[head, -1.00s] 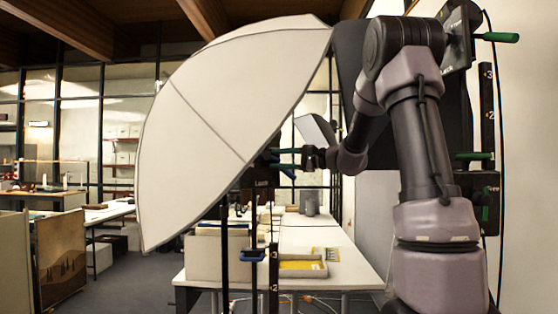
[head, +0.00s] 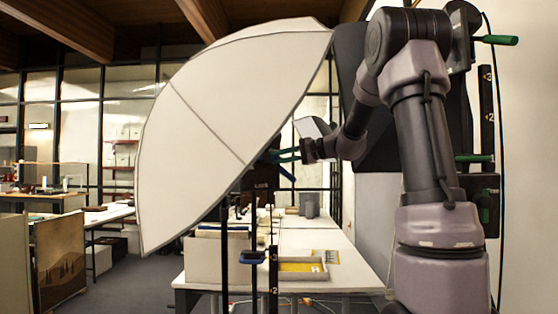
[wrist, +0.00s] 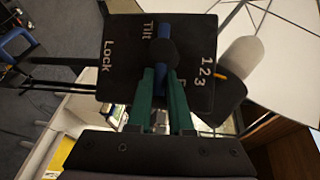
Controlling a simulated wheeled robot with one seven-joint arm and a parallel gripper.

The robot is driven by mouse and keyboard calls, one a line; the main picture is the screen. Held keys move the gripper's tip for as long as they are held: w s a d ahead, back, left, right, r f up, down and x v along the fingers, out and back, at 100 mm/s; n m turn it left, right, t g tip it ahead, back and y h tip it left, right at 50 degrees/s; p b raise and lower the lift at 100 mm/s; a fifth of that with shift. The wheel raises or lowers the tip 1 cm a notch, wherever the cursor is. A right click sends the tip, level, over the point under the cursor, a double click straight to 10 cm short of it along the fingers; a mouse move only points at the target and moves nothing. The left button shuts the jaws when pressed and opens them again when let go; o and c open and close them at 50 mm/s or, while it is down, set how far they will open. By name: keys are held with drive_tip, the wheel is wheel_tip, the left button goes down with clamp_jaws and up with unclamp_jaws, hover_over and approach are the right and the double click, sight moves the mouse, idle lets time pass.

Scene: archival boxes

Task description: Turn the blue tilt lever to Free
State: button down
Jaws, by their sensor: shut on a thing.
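The blue tilt lever (wrist: 164,31) sits on a black plate (wrist: 123,82) in the wrist view. It runs up and down the picture through a round black knob (wrist: 161,52). White words on the plate read Tilt at the top, Lock at the left and 1 2 3 at the right. A letter F shows beside the right finger; the rest of that word is hidden. My gripper (wrist: 162,100) has its green fingers shut on the lever's lower part. In the head view my gripper (head: 290,156) is at the umbrella's right edge; the lever is not clear there.
A large white umbrella (head: 225,110) fills the middle of the head view. A white table (head: 320,245) with a yellow-lined tray (head: 302,277) stands below. Black stand parts with green handles (head: 497,40) are at the right, near my arm.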

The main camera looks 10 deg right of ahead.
drive_tip(key=c, duration=0.8)
unclamp_jaws()
drive_tip(key=shift+c, duration=0.2)
drive_tip(key=v, duration=1.1)
drive_tip(key=shift+a, duration=0.15)
